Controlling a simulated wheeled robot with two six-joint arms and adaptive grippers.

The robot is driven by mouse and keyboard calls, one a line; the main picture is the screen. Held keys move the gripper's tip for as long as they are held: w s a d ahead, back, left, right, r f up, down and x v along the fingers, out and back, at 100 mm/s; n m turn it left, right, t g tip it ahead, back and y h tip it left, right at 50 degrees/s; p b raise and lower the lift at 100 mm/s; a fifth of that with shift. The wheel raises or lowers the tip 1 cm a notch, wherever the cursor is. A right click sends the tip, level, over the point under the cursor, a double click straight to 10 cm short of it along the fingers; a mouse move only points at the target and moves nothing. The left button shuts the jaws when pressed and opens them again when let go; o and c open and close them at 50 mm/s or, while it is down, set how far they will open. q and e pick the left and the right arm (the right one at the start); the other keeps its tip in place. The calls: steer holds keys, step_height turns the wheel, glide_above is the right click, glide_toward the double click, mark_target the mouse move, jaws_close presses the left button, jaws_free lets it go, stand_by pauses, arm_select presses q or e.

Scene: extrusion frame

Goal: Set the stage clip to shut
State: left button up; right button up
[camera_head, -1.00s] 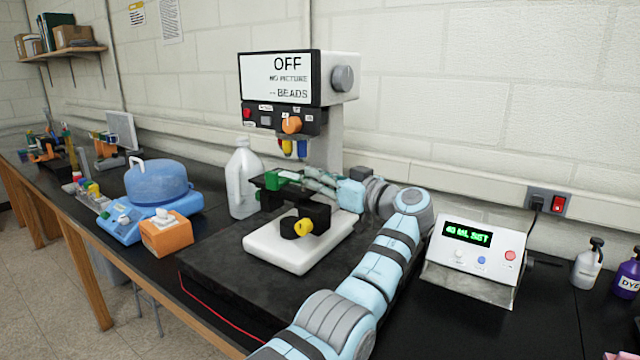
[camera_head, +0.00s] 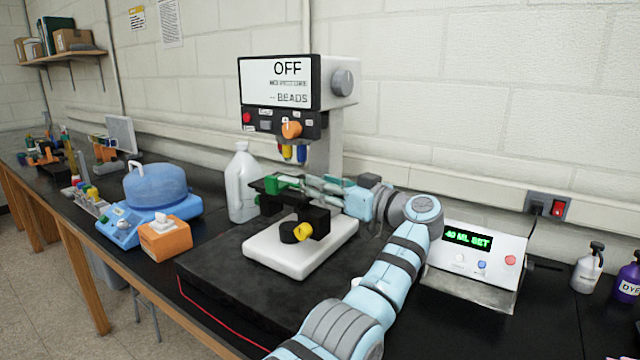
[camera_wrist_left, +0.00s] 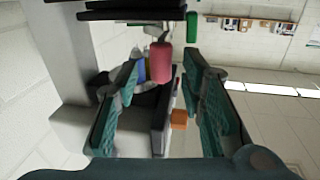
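The stage clip is a small green part (camera_head: 271,186) on the black stage (camera_head: 268,203) of the white and black microscope. Whether it is open or shut is too small to tell. My left gripper (camera_head: 306,184) reaches in from the right at stage height, its fingers just right of the clip. Contact cannot be made out. In the left wrist view its two teal fingers (camera_wrist_left: 163,90) stand apart with a clear gap. Beyond them hang a red cylinder (camera_wrist_left: 160,62) and a green piece (camera_wrist_left: 192,32), which I cannot identify for sure. My right gripper is not in view.
The microscope's screen (camera_head: 281,80) reads OFF and BEADS. Coloured objectives (camera_head: 294,152) hang close above the stage. A white jug (camera_head: 242,183) stands behind left, an orange tissue box (camera_head: 166,240) further left, and a control box (camera_head: 474,262) to the right. The front of the dark mat is clear.

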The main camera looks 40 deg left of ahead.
arm_select(q)
steer(key=s+d, duration=0.1)
steer(key=d, duration=0.9)
steer(key=shift+s, duration=0.3)
